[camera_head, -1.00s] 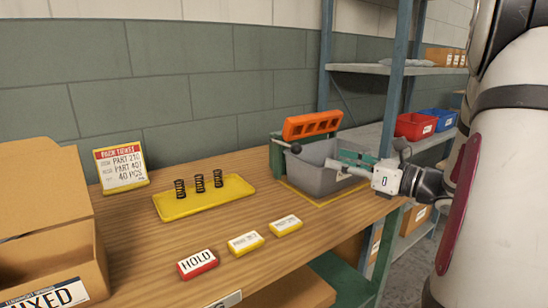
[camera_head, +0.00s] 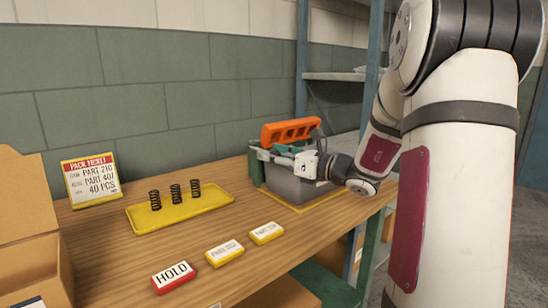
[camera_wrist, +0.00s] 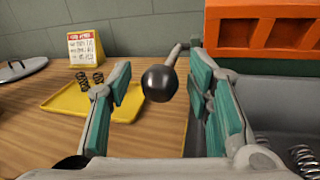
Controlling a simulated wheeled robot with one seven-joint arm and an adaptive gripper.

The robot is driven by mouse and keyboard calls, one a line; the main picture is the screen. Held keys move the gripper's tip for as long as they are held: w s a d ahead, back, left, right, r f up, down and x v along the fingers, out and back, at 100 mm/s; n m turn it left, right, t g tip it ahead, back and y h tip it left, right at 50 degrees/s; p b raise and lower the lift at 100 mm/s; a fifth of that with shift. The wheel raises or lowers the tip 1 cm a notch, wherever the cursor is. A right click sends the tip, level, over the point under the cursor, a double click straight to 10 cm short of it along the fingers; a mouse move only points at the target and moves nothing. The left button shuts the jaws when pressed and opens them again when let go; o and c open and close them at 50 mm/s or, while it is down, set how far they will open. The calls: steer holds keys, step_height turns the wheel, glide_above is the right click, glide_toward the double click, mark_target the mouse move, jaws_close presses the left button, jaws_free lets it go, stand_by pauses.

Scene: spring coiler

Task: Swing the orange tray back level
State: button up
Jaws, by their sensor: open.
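The orange tray (camera_head: 290,131) is tilted up on edge above the back of the grey bin (camera_head: 284,184), its row of pockets facing me. In the wrist view the tray (camera_wrist: 262,35) fills the upper right. A lever with a black ball knob (camera_wrist: 159,83) sticks out to the left of the tray. My gripper (camera_head: 285,152) is at the knob, above the bin's left side. Its two teal-padded fingers are apart, one on each side of the knob, with gaps visible. In the head view the gripper hides the knob.
A yellow tray (camera_head: 213,201) with three black springs stands left of the bin. A red HOLD block (camera_head: 173,276) and two yellow label blocks (camera_head: 224,252) lie in front. A pack ticket (camera_head: 92,181) and a cardboard box (camera_head: 25,255) are at left. Several springs (camera_wrist: 303,158) lie in the bin.

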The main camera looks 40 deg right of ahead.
jaws_close()
steer(key=shift+r+p, duration=0.25)
steer(key=shift+p, duration=0.25)
